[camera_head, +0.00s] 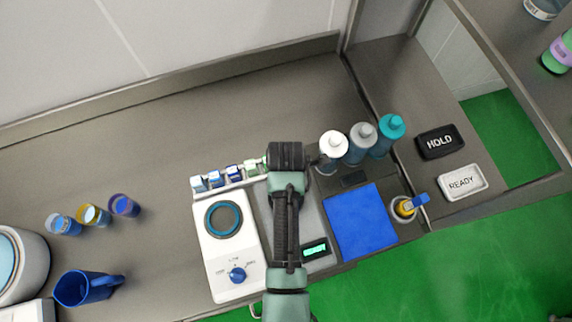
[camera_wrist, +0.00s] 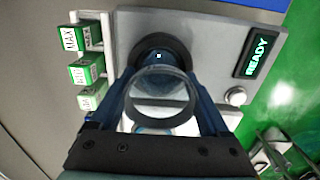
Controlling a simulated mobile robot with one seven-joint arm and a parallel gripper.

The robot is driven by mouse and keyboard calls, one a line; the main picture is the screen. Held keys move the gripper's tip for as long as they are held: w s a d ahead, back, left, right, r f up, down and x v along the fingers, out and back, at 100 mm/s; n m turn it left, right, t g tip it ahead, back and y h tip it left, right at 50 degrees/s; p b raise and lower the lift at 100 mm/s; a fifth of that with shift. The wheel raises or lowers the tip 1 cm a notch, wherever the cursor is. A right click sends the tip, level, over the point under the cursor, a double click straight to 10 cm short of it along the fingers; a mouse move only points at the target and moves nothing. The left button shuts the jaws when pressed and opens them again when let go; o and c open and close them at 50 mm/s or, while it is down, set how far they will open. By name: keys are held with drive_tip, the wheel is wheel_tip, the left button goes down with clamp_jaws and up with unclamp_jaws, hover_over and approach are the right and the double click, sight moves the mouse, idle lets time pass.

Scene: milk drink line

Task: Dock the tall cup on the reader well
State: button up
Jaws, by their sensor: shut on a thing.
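My gripper (camera_wrist: 163,84) is shut on a clear tall cup (camera_wrist: 160,112), with a blue finger on each side of it in the wrist view. The dark round reader well (camera_wrist: 160,45) shows just beyond the cup, on a grey panel with a lit READY display (camera_wrist: 257,57). The cup overlaps the well's near edge in that view. I cannot tell whether its base touches the panel. In the head view my arm hides the cup, the well and my fingertips; the panel's display (camera_head: 315,248) shows beside my arm.
A white dial machine (camera_head: 213,265) stands left of the panel, and small boxes (camera_head: 215,180) line its back. A blue mug (camera_head: 82,288) and small cups (camera_head: 93,215) stand left.

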drive_tip(key=o, duration=1.2)
drive_tip(key=shift+c, duration=0.2)
wheel_tip(320, 180, up, 11)
drive_tip(key=p, duration=1.1)
